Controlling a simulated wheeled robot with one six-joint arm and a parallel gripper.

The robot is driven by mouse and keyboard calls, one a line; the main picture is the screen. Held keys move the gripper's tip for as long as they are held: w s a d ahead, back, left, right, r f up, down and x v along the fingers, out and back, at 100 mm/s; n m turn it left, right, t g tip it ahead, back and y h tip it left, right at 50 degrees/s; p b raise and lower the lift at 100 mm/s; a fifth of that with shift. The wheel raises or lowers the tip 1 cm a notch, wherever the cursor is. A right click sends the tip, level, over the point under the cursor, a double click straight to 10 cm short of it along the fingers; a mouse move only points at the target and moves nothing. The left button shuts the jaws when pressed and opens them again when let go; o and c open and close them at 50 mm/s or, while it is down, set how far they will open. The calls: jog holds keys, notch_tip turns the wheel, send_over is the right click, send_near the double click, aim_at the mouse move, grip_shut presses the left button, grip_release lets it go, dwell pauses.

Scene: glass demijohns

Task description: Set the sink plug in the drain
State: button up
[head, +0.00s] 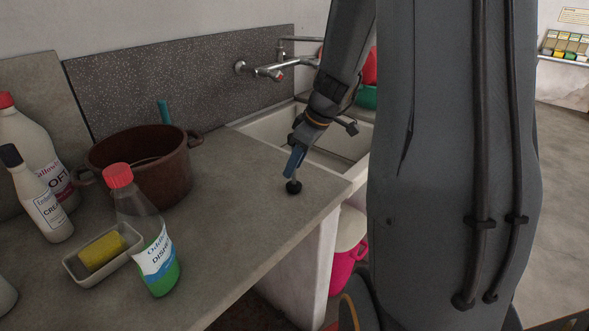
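The sink plug (294,187) is small and black, with a short pale stem pointing up. It is at the counter's right end, near the sink's front left corner. My gripper (295,164) has blue fingers and points down right over the plug, at its stem. The fingers overlap in this view, so I cannot tell whether they are open or shut on the stem, nor whether the plug touches the counter. The sink (268,128) is a pale basin behind and right of my gripper. My arm covers part of it, and its drain is hidden.
A wall tap (270,71) reaches over the sink. On the counter (232,210) stand a brown pot (150,180), a green dish soap bottle (155,255), a yellow sponge (102,251) in a dish and white bottles (40,195). A pink bucket (345,262) is below.

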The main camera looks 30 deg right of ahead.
jog(key=shift+w+f, duration=0.1)
jog(key=shift+f, duration=0.2)
grip_shut()
